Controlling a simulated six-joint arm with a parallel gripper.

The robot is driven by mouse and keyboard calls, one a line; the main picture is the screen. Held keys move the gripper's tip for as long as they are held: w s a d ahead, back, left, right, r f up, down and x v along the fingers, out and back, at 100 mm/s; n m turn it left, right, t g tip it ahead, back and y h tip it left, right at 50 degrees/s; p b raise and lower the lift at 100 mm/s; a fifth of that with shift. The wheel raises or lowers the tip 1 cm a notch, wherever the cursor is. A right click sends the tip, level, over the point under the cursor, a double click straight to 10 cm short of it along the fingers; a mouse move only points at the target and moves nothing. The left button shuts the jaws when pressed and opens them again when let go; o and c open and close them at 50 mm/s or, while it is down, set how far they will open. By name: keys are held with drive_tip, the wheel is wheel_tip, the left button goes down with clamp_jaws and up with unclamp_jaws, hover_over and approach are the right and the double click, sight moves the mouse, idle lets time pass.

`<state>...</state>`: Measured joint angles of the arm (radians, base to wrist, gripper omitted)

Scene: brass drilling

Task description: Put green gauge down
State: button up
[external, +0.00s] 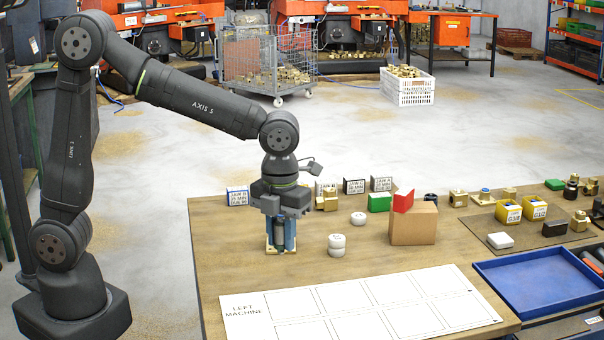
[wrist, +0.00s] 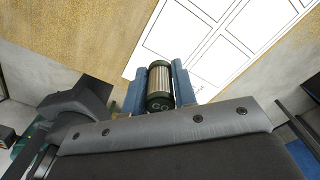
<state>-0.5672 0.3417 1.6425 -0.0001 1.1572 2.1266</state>
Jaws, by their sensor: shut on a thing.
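My gripper (external: 282,236) points down near the table's left side, its blue fingers shut on the green gauge. In the wrist view the green gauge (wrist: 159,86) is a cylinder with dark green ends and a ribbed silver middle, between the blue fingers (wrist: 158,92). In the external view the fingers partly hide the gauge. A white sheet (external: 253,308) marked LEFT MACHINE, with empty outlined boxes, lies in front of my gripper.
A cardboard box (external: 413,225) carries a red block (external: 403,200). Labelled jaw boxes (external: 238,196) line the back.

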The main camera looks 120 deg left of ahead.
drive_tip(key=s+a+n, duration=0.2)
drive_tip(key=a+n, duration=0.4)
drive_tip(key=a, duration=1.5)
drive_tip(key=shift+n, duration=0.3)
drive_tip(key=s+a+f, duration=0.2)
drive_tip(key=a, duration=0.1)
drive_tip(key=s+a+f, duration=0.1)
drive_tip(key=a+f, duration=0.1)
drive_tip(key=a, duration=0.1)
drive_tip(key=s+a+f, duration=0.2)
drive_tip(key=a, duration=0.1)
drive_tip(key=shift+s+a+f, duration=0.15)
drive_tip(key=shift+s+a, duration=0.15)
drive_tip(key=shift+s+a+f, duration=0.2)
drive_tip(key=shift+a+f, duration=0.1)
drive_tip(key=shift+a, duration=0.05)
drive_tip(key=shift+f, duration=1.95)
drive_tip(key=shift+f, duration=0.15)
drive_tip(key=o, duration=1)
